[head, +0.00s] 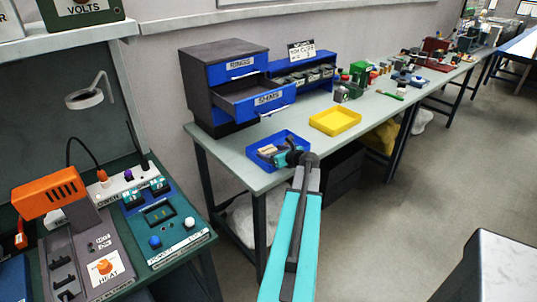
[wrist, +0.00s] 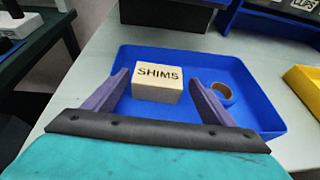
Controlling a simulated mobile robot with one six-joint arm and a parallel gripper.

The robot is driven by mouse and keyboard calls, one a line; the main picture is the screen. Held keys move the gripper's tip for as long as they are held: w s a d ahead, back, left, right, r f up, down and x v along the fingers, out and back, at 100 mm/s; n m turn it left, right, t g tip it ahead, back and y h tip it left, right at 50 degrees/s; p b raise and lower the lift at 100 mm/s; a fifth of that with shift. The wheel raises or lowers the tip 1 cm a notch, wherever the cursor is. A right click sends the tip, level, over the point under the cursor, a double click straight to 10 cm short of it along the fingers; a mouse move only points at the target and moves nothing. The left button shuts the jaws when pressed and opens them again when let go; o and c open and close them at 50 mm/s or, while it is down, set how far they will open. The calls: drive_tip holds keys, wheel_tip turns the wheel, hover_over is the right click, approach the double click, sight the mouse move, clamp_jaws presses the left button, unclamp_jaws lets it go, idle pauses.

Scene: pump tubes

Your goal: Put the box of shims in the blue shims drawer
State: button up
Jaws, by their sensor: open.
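The box of shims (wrist: 157,83) is a small cream block marked SHIMS, lying in a blue tray (wrist: 250,118). In the head view the tray (head: 304,143) sits at the near end of the bench and the box (head: 267,150) shows partly beside my gripper. My gripper (wrist: 157,88) is open, its two purple fingers on either side of the box with gaps; whether they touch it I cannot tell. The blue shims drawer (head: 268,98), labelled SHIMS, is pulled out of the grey cabinet, below the drawer labelled RINGS (head: 240,64).
A roll of tape (wrist: 222,93) lies in the tray, right of the box. A yellow tray (head: 335,121) stands to the right on the bench. A blue rack of bins (head: 303,75) stands beside the cabinet. A green workstation (head: 178,222) is at the left.

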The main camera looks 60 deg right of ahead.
drive_tip(key=b+v, duration=0.2)
drive_tip(key=v, duration=0.9)
drive_tip(key=shift+s+r, duration=0.15)
drive_tip(key=shift+r, duration=0.1)
drive_tip(key=shift+a, duration=0.1)
drive_tip(key=c, duration=0.4)
drive_tip(key=shift+o, duration=0.2)
drive_tip(key=shift+a+p, duration=0.15)
drive_tip(key=shift+p, duration=0.55)
drive_tip(key=shift+a+p, duration=0.1)
drive_tip(key=shift+p, duration=0.25)
drive_tip(key=shift+a+f, duration=0.1)
drive_tip(key=shift+f, duration=0.15)
